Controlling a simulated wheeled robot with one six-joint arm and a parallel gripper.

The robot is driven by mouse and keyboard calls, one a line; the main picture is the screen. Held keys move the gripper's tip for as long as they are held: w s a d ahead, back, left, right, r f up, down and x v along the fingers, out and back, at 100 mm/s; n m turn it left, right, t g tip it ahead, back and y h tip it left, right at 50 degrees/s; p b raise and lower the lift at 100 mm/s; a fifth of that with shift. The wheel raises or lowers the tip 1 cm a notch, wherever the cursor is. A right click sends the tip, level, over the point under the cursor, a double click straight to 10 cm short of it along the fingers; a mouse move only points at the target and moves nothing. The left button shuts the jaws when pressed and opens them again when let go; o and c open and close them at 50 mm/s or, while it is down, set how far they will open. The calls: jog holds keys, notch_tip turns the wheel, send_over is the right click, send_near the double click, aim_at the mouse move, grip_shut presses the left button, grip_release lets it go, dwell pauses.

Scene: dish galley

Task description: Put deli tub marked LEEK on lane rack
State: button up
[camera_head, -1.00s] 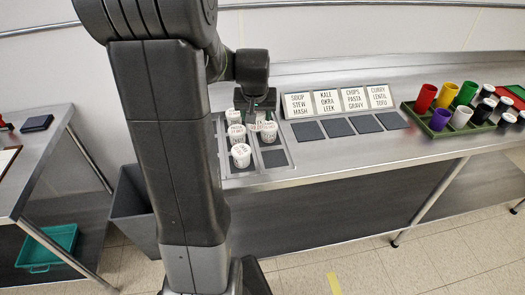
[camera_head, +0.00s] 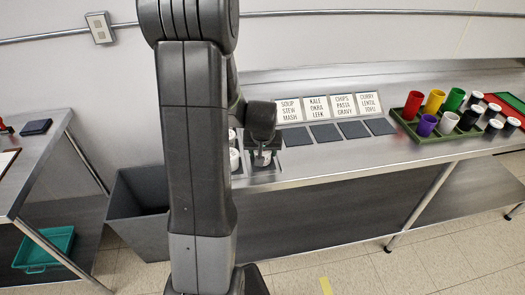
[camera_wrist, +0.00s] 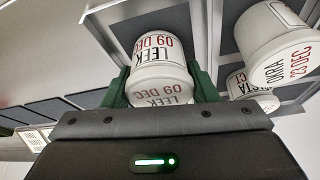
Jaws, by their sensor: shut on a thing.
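The white deli tub marked LEEK, dated 09 DEC, is between the green fingers of my gripper (camera_wrist: 160,88) in the wrist view. The tub (camera_wrist: 158,52) also shows in the head view (camera_head: 262,159), just below my gripper (camera_head: 262,150), at the right front of the tub tray. My gripper is shut on it. Whether the tub's base touches the tray is unclear. The lane rack (camera_head: 323,132) is right of the tray, a row of dark pads with word cards behind. The card reading KALE, OKRA, LEEK (camera_head: 318,107) stands second from left.
Other white tubs (camera_wrist: 275,42) stand close beside my gripper; in the head view my arm partly hides them (camera_head: 234,160). A green crate of coloured cups (camera_head: 425,138) is further right. A grey bin (camera_head: 140,215) stands left of the counter. The visible lane pads are empty.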

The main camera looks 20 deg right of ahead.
jog(key=shift+f, duration=0.25)
jog(key=shift+f, duration=0.15)
jog(key=o, duration=0.7)
jog(key=shift+r, duration=0.2)
jog(key=shift+s+a+r, duration=0.1)
jog(key=shift+s+r, duration=0.1)
jog(key=shift+r, duration=0.3)
jog(key=v, duration=1.1)
jog(key=shift+s+b, duration=0.1)
jog(key=shift+b, duration=0.3)
